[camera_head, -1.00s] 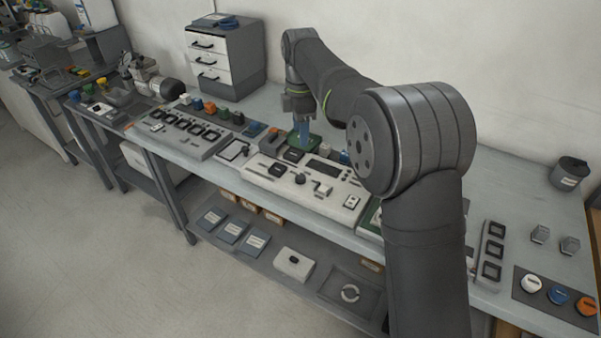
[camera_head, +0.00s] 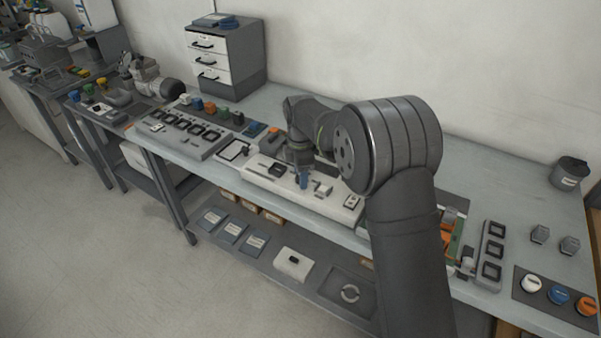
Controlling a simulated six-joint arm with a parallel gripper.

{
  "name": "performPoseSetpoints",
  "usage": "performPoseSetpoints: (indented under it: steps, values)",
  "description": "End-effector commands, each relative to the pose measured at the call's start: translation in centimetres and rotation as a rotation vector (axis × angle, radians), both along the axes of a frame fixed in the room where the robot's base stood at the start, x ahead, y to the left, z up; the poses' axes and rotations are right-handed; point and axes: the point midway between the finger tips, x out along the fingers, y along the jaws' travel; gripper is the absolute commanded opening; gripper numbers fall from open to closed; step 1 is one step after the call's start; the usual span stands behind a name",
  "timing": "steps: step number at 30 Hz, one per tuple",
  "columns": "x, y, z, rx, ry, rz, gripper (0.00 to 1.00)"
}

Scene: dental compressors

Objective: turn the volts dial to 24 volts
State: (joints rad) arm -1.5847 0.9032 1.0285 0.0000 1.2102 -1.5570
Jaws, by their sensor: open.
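A white control panel (camera_head: 332,207) lies on the bench in the middle, with a black rocker-like part (camera_head: 277,171) and a small pale block (camera_head: 322,188) on top. The round dark dial on the panel is hidden behind the gripper. The gripper is open; whether its fingers are around the dial or above it, I cannot tell. The volt markings are too small to read.
A grey panel with several black sockets (camera_head: 180,138) lies to the left. A drawer cabinet (camera_head: 225,62) stands at the back. A dark cup (camera_head: 568,173) and a strip of black switches (camera_head: 492,250) are at the right. Bare bench shows at the back right.

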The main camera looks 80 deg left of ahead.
Motion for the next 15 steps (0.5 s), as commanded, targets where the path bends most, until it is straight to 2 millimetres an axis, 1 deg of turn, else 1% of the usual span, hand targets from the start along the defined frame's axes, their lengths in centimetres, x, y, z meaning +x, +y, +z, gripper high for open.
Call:
performPoseSetpoints:
  steps: [4,5,6,11,12,15]
  values:
    - [0.0,0.0,0.01,0.0,0.0,0.0,0.5]
    - [0.0,0.01,0.02,0.0,0.0,0.0,0.48]
    - [0.0,0.01,0.02,0.0,0.0,0.0,0.41]
    - [0.0,0.0,0.04,0.0,0.0,0.0,0.09]
    - [0.0,0.0,0.04,0.0,0.0,0.0,0.06]
    - [0.0,-0.01,0.05,0.0,0.0,-0.001,0.06]
